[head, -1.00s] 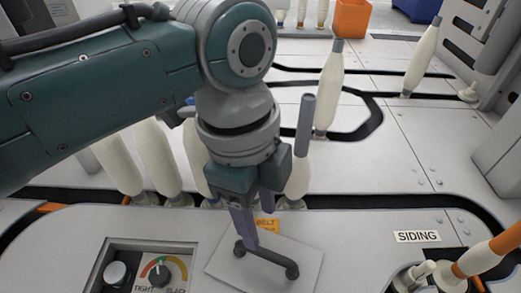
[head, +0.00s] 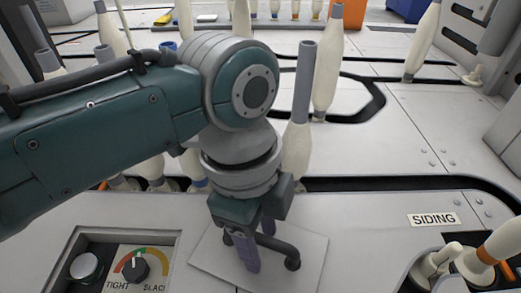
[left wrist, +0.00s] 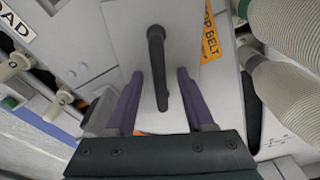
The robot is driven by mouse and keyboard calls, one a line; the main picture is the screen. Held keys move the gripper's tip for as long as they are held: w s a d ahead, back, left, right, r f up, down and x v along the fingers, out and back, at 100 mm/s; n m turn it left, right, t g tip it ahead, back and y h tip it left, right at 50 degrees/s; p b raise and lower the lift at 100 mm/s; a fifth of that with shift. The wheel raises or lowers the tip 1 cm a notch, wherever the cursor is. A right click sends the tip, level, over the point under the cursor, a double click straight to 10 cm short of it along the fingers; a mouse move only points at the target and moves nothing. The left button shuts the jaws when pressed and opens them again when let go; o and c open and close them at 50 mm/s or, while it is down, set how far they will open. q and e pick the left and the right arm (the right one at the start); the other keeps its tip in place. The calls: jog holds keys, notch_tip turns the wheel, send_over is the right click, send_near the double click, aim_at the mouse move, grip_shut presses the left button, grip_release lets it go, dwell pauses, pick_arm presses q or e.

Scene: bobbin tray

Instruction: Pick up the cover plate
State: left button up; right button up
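The cover plate (head: 312,252) is a flat light-grey sheet with a dark bar handle (head: 285,248), lying on the grey panel at the front. In the left wrist view the plate (left wrist: 125,45) lies under the handle (left wrist: 157,70). My left gripper (head: 259,250) points down at the plate. In the left wrist view its two purple fingers (left wrist: 160,78) are apart, one on each side of the handle, with gaps to both. The near finger and the wrist hide part of the handle in the head view. My right gripper is not in view.
A tension dial (head: 135,265) sits in a recess left of the plate. Several cream bobbins (head: 297,150) stand close behind my wrist. The panel between plate and label is clear.

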pick_arm(q)
grip_shut()
dwell(1.3)
